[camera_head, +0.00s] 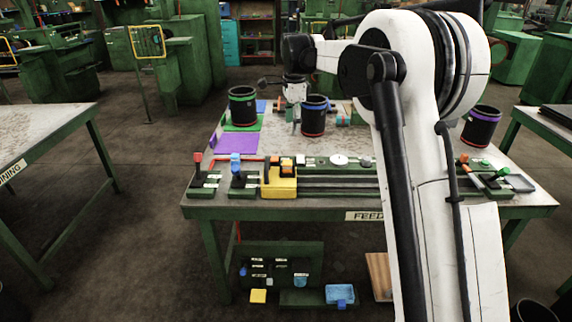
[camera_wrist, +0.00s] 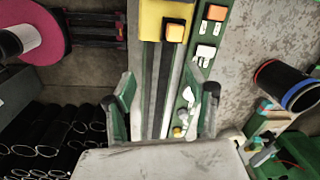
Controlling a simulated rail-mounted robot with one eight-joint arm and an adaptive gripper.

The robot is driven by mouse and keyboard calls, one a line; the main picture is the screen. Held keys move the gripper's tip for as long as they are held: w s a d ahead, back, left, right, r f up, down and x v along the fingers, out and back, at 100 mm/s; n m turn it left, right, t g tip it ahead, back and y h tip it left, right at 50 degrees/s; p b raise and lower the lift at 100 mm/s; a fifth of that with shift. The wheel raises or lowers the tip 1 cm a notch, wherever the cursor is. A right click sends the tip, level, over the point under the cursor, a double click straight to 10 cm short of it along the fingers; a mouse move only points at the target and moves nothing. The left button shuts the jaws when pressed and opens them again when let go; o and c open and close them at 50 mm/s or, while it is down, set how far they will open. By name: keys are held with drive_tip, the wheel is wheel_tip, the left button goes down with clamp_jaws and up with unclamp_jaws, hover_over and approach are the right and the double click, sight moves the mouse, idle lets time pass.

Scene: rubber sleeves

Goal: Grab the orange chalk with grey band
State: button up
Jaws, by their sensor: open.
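I cannot pick out an orange chalk with a grey band for certain in either view. Small orange-red and blue pieces (camera_head: 343,120) lie on the bench behind the rails in the head view, too small to identify. My gripper (camera_wrist: 164,108) is open in the wrist view, its two fingers apart with nothing seen between them. Beyond the fingers are a green-edged rail and a yellow block (camera_wrist: 165,18) with an orange button. In the head view my gripper hangs over the back left part of the bench, beside a black sleeve with blue and red bands (camera_head: 314,118).
The workbench (camera_head: 365,214) carries a yellow fixture (camera_head: 279,186), levers and long green rails at its front. Black banded sleeves stand at the back left (camera_head: 242,108) and right (camera_head: 481,128). A purple mat (camera_head: 237,143) lies left. Several black tubes (camera_wrist: 50,130) show in the wrist view.

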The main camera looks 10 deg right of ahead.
drive_tip(key=w+f+m+g+p, duration=0.1)
drive_tip(key=w+f+m, duration=0.2)
drive_tip(key=w+f, duration=0.2)
approach(287, 162)
drive_tip(key=f, duration=0.5)
drive_tip(key=shift+w+d+f, duration=0.15)
drive_tip(key=shift+d+f, duration=0.05)
drive_tip(key=shift+d, duration=0.1)
drive_tip(key=shift+a+f+p, duration=0.15)
drive_tip(key=shift+f+p, duration=0.05)
drive_tip(key=shift+f, duration=1.1)
drive_tip(key=shift+a+f+p, duration=0.1)
drive_tip(key=shift+f+p, duration=0.1)
drive_tip(key=shift+f, duration=1.15)
drive_tip(key=shift+c, duration=0.5)
drive_tip(key=c, duration=1.2)
